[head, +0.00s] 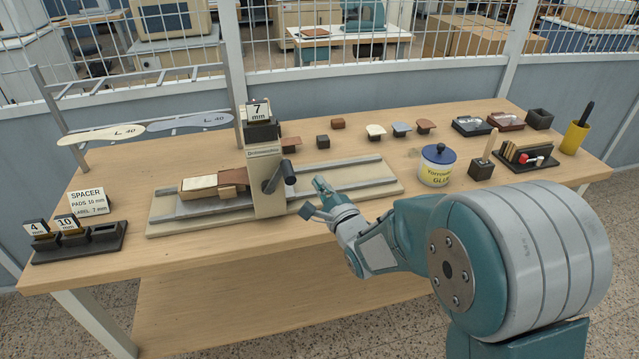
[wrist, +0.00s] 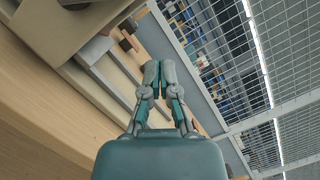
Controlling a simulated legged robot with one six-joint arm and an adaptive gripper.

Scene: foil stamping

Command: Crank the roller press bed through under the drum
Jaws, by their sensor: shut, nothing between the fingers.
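The roller press (head: 265,185) stands on the bench, its upright housing straddling a long pale base with grey rails. The crank (head: 272,180) is on the housing's right face, with a dark knob (head: 289,172) at its upper right. The bed (head: 199,187) lies on the rails left of the housing and carries wooden and brown blocks. The drum is hidden inside the housing. My gripper (head: 316,192) is just right of the crank, apart from it, above the front rail side. In the wrist view my gripper (wrist: 160,72) has its fingers together, with nothing between them.
A "7 mm" block (head: 258,110) sits on top of the housing. A spacer rack (head: 78,243) and sign (head: 88,201) stand at left. A glue jar (head: 436,166) stands right of the press. Small pads and stamps line the back. The front bench edge is clear.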

